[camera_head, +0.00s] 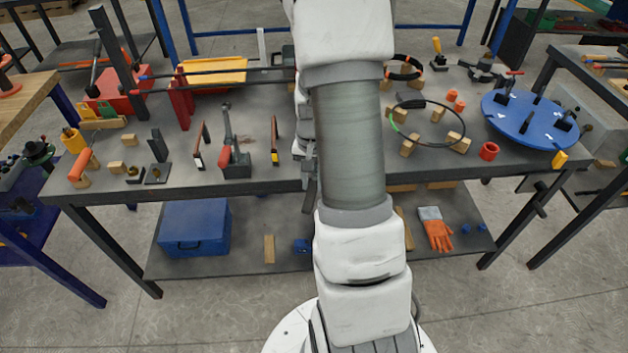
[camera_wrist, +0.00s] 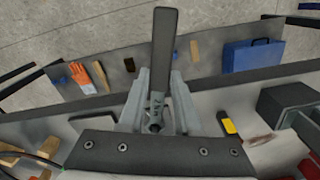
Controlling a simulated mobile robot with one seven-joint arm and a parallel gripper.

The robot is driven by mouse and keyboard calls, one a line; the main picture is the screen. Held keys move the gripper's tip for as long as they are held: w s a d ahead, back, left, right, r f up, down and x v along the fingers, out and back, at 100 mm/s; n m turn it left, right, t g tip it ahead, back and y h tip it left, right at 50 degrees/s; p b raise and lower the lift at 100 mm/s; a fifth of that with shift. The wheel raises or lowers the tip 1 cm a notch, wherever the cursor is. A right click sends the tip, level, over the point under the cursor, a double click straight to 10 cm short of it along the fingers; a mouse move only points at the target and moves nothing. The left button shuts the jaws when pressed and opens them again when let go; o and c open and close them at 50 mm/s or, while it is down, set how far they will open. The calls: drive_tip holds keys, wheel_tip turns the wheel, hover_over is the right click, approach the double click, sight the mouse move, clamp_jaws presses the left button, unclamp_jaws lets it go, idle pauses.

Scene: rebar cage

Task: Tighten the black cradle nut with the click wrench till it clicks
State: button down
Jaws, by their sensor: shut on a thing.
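My gripper (camera_wrist: 160,108) is shut on a long dark grey tool (camera_wrist: 165,48), taken to be the click wrench. Its straight bar sticks out past the fingers, over the table edge in the wrist view. In the head view my arm hides most of the gripper, and a dark bar (camera_head: 310,195) shows just left of the arm, in front of the table edge. I cannot make out the black cradle nut for certain in either view. Whether the tool touches anything is not clear.
A blue case (camera_head: 195,228) and orange glove (camera_head: 437,232) lie on the lower shelf.

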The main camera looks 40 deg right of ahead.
drive_tip(key=shift+s+d, duration=0.1)
drive_tip(key=shift+d, duration=0.05)
drive_tip(key=shift+r, duration=0.15)
drive_tip(key=shift+r+p, duration=1.9)
drive_tip(key=shift+r, duration=0.55)
drive_tip(key=shift+s, duration=0.1)
